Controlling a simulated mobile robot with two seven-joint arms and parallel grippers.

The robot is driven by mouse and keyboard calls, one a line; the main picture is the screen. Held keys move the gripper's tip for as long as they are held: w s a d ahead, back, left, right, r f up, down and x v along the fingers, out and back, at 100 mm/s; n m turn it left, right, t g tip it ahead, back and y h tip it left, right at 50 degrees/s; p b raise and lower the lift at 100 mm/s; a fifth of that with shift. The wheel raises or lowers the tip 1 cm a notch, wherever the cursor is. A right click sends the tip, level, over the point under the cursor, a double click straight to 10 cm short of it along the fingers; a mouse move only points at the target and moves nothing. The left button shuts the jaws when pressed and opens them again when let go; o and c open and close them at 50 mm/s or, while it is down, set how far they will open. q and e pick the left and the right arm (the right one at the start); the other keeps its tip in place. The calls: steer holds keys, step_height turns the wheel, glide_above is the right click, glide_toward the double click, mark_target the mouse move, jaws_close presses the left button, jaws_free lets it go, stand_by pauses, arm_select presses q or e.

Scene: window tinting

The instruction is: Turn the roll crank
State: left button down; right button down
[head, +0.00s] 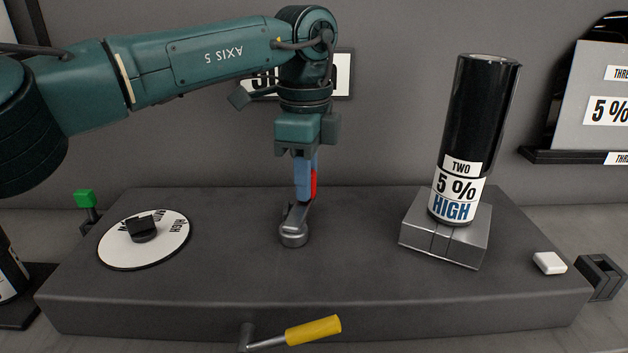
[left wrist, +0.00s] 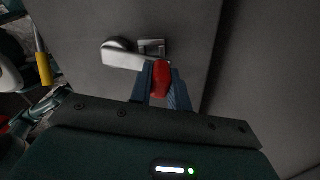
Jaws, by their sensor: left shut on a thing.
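The roll crank has a yellow handle (head: 313,330) on a metal arm at the front face of the dark grey bench; the yellow handle also shows in the left wrist view (left wrist: 44,69). My left gripper (head: 305,190) is over the middle of the bench, behind and above the crank and apart from it. Its blue fingers are shut on the red grip (head: 314,184) of a silver lever (head: 294,234). In the left wrist view the red grip (left wrist: 161,80) sits between the fingertips, with the lever (left wrist: 120,53) beyond. My right gripper is out of view.
A white dial (head: 172,250) with a black knob is at the bench's left. A black roll (head: 478,110) labelled "TWO 5 % HIGH" stands on a metal block (head: 415,240) at the right. A white block (head: 549,263) lies near the right edge. Space before the crank looks clear.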

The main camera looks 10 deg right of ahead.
arm_select(q)
steer(key=shift+w+a+n, duration=0.2)
steer(key=shift+a+n, duration=0.1)
steer(key=shift+n, duration=0.2)
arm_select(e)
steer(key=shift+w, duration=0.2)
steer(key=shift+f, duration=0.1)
arm_select(q)
steer(key=c, duration=1.3)
jaws_free()
step_height(320, 180, up, 13)
steer(key=p, duration=0.3)
steer(key=shift+r, duration=0.1)
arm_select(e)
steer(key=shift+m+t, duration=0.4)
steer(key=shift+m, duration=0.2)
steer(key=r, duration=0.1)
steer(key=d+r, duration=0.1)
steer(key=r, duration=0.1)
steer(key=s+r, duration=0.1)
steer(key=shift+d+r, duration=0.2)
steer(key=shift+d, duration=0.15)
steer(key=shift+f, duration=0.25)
